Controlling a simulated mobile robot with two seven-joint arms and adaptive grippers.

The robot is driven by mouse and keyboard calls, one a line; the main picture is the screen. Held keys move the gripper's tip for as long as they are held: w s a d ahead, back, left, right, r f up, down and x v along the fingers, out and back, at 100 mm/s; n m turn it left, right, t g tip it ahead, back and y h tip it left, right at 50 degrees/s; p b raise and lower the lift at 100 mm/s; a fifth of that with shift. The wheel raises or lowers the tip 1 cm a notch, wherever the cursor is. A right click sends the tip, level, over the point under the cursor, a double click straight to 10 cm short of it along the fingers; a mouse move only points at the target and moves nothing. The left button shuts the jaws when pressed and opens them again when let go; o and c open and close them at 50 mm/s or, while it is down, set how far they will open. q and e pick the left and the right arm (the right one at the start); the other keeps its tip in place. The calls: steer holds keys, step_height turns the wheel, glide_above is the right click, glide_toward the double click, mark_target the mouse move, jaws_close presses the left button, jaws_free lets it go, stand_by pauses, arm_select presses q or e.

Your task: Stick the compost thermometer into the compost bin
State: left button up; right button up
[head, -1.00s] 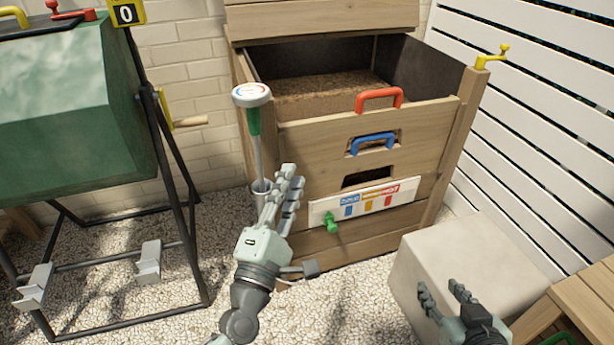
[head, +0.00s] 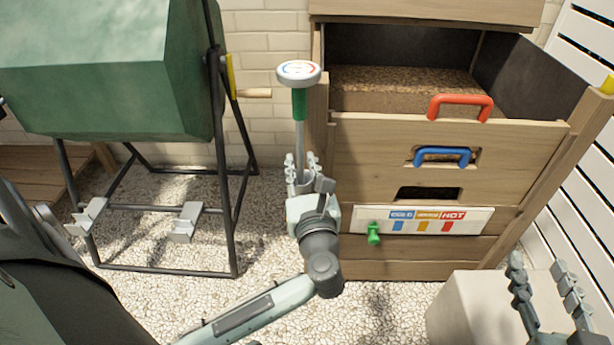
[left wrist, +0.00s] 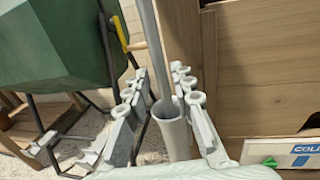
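The compost thermometer (head: 299,103) stands upright, with a round white dial on top, a green grip and a thin metal stem. Its stem goes down into a grey tube holder (left wrist: 172,128) at the left front corner of the wooden compost bin (head: 440,150). The bin is open at the top, and brown compost (head: 400,88) shows inside. My left gripper (head: 302,165) is open, its fingers on either side of the stem and tube, below the green grip. The left wrist view shows gaps beside the tube. My right gripper (head: 548,285) is open and empty at lower right.
A green tumbler (head: 110,75) on a black metal frame stands left of the bin. Red (head: 460,102) and blue (head: 442,155) handles and a colour label board (head: 440,220) are on the bin front. A pale block (head: 465,310) stands at lower right.

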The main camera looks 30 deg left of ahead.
arm_select(q)
steer(key=shift+x, duration=1.4)
steer(key=shift+c, duration=0.5)
jaws_close()
steer(key=shift+o, duration=1.9)
jaws_free()
steer(key=shift+s+d, duration=0.1)
steer(key=shift+d, duration=0.05)
steer(key=v, duration=1.1)
steer(key=shift+s+d, duration=0.25)
steer(key=shift+s, duration=0.05)
